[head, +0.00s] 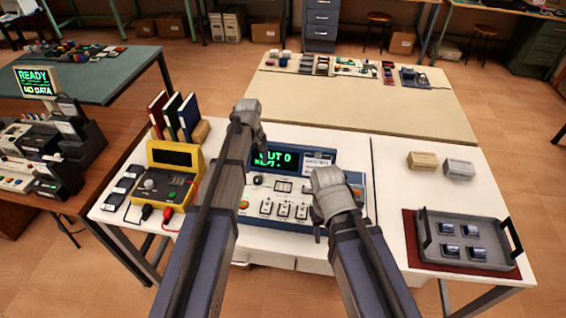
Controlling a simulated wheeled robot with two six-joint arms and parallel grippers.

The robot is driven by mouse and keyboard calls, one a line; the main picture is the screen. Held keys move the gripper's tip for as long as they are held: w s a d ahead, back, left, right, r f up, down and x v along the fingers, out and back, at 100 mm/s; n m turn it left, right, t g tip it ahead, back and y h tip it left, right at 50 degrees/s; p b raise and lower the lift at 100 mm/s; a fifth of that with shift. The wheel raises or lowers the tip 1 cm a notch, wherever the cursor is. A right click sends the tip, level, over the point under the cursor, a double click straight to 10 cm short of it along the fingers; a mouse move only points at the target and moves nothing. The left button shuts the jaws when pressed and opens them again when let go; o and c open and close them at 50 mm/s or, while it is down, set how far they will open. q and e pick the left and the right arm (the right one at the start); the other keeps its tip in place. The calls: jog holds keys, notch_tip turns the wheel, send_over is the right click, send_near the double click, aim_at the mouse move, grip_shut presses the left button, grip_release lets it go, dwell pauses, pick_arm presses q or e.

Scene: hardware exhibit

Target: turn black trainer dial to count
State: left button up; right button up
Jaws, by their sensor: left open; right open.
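The blue-and-white trainer console (360,212) stands on the white table with a green-lit display (283,160), partly covered by my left arm. A small dark round knob (256,180) shows on its panel just right of my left arm; I cannot read any marks around it. Several white switches sit lower on the panel. My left gripper (254,128) is open above the console's back left part, apart from the knob. My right gripper (326,205) is open over the console's right side. Their fingers are mostly hidden by the wrists, and both appear empty.
A yellow meter (160,187) with leads stands left of the console, before several upright books (180,115). A grey tray (466,228) lies on a red mat at the right, with two small boxes (424,160) behind. The beige table beyond is largely clear near the console.

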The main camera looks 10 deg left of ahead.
aim_at(257, 179)
pick_arm(q)
jog(key=shift+r, duration=0.2)
notch_tip(257, 179, down, 8)
jog(key=b, duration=0.8)
jog(key=shift+r, duration=0.1)
pick_arm(e)
notch_tip(257, 179, down, 8)
jog(key=shift+d+r, duration=0.25)
jog(key=shift+d, duration=0.05)
pick_arm(q)
jog(key=shift+c, duration=0.3)
grip_shut()
